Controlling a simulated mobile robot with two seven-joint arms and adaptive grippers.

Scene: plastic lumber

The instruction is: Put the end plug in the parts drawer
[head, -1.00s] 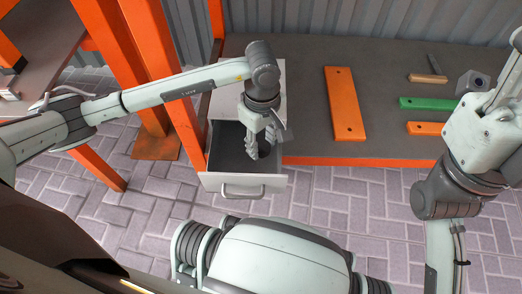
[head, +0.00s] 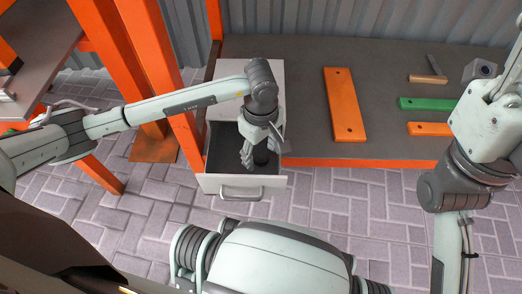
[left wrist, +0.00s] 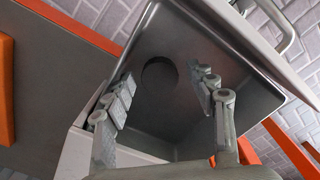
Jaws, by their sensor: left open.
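The parts drawer (head: 242,183) is pulled open, its light front and handle toward me; it also shows in the left wrist view (left wrist: 225,50) with a bare grey inside. The end plug (head: 261,158) is a dark round piece inside the drawer. In the left wrist view it shows as a dark disc (left wrist: 159,75) on the drawer floor, ahead of the fingers and apart from them. My left gripper (head: 258,148) is open and points down into the drawer; its spread fingers also show in the left wrist view (left wrist: 165,98). My right gripper is out of view.
A grey bench with an orange edge (head: 350,162) stands right of the drawer. It bears an orange board (head: 344,104), a green board (head: 427,104), a hammer (head: 430,74) and a grey block (head: 481,70). An orange post (head: 150,60) stands left of the drawer.

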